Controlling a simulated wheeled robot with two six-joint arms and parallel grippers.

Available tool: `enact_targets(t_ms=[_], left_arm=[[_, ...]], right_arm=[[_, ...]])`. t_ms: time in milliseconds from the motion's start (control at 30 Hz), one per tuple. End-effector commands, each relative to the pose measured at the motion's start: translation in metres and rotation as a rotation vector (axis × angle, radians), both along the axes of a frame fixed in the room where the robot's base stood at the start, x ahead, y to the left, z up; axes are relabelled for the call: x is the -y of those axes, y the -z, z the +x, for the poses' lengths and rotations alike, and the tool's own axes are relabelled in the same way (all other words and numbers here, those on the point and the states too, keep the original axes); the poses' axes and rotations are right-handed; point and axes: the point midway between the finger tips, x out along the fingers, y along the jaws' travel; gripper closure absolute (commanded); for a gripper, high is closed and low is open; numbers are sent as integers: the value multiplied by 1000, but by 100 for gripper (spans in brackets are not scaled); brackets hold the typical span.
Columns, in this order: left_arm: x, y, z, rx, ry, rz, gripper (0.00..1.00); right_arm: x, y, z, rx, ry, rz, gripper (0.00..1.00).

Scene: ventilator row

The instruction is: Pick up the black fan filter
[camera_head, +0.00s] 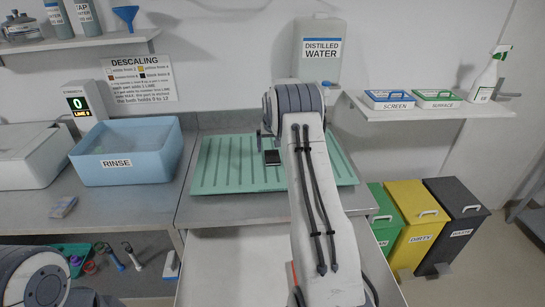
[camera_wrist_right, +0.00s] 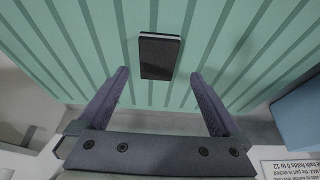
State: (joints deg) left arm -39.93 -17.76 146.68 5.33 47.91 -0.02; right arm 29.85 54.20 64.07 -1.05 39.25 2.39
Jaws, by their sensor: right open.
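The black fan filter (camera_head: 272,157) is a small dark rectangle with a light edge, lying on the ribbed green mat (camera_head: 225,165) near its middle. In the right wrist view the filter (camera_wrist_right: 160,57) lies just beyond and between the fingertips of my right gripper (camera_wrist_right: 158,76). That gripper is open and empty, and I see a gap on both sides of the filter. In the head view my right arm hides most of this gripper. My left gripper is out of view; only part of my left arm shows at the lower left.
A blue RINSE basin (camera_head: 128,160) stands left of the mat. A DISTILLED WATER container (camera_head: 321,50) is behind it. Green, yellow DIRTY (camera_head: 412,222) and black WASTE (camera_head: 458,222) bins stand at the right. A shelf above them holds SCREEN and SURFACE boxes (camera_head: 437,98).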

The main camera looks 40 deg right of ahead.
Motion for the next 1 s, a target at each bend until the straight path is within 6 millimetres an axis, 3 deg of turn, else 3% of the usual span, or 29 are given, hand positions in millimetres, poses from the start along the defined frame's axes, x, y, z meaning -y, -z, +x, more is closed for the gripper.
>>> enact_targets(t_ms=[500, 767, 800, 1000], left_arm=[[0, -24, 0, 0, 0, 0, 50], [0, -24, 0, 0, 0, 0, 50], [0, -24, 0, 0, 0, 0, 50], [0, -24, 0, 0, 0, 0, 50]], right_arm=[[15, 47, 17, -1, -1, 0, 0], [16, 50, 18, 1, -1, -1, 0], [16, 50, 18, 1, -1, -1, 4], [16, 50, 18, 0, -1, 0, 80]])
